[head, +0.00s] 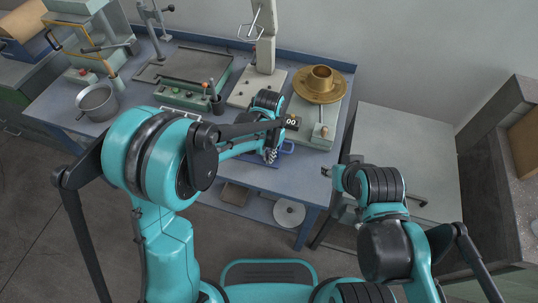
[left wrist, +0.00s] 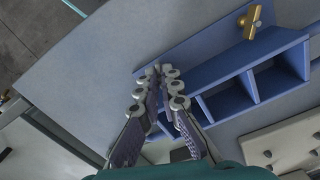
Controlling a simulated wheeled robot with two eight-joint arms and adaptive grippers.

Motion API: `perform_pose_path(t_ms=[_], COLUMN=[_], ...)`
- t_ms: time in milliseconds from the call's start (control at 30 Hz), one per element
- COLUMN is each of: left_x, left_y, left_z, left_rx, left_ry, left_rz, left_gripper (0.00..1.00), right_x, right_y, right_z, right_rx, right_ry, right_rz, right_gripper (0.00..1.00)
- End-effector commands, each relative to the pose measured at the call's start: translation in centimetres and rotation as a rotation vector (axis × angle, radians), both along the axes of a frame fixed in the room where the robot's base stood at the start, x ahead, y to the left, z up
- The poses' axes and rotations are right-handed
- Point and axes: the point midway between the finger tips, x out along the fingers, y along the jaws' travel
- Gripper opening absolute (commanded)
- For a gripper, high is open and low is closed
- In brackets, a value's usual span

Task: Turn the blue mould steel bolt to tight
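The blue mould (left wrist: 225,67), an open box with several compartments, lies on the bench in the left wrist view. Part of it shows in the head view (head: 287,147) beside my left gripper (head: 270,155). A brass-coloured bolt (left wrist: 250,20) stands at its upper right end. My left gripper (left wrist: 157,80) has its fingertips at the mould's left end, with a narrow gap between the fingers. A steel bolt cannot be made out apart from the grey fingertips; it may be hidden there. My right gripper (head: 327,171) is apart from the mould, beyond the bench's right edge, and small in view.
A brass pan (head: 320,84) sits on a pale machine to the right, with a counter box (head: 292,122) near the mould. A green-grey unit (head: 185,96) and metal pot (head: 97,101) stand left. A grey side table (head: 405,150) is mostly clear.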

Motion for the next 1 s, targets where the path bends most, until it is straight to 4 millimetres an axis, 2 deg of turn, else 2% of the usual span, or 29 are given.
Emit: perform_pose_path(t_ms=[400,867,967,1000], left_x=[0.02,0.01,0.01,0.01], left_y=[0.01,0.00,0.00,0.00], left_z=[0.01,0.01,0.01,0.01], left_rx=[0.000,0.000,0.000,0.000], left_ry=[0.000,0.000,0.000,0.000], left_rz=[-0.171,-0.187,-0.187,-0.187], left_gripper=[0.00,0.00,0.23,0.26], right_x=[0.00,0.00,0.00,0.00], right_y=[0.00,0.00,0.00,0.00], right_z=[0.02,0.02,0.02,0.02], right_rx=[0.000,0.000,0.000,0.000], right_ry=[0.000,0.000,0.000,0.000], right_rz=[0.000,0.000,0.000,0.000], right_gripper=[0.40,0.40,0.40,0.40])
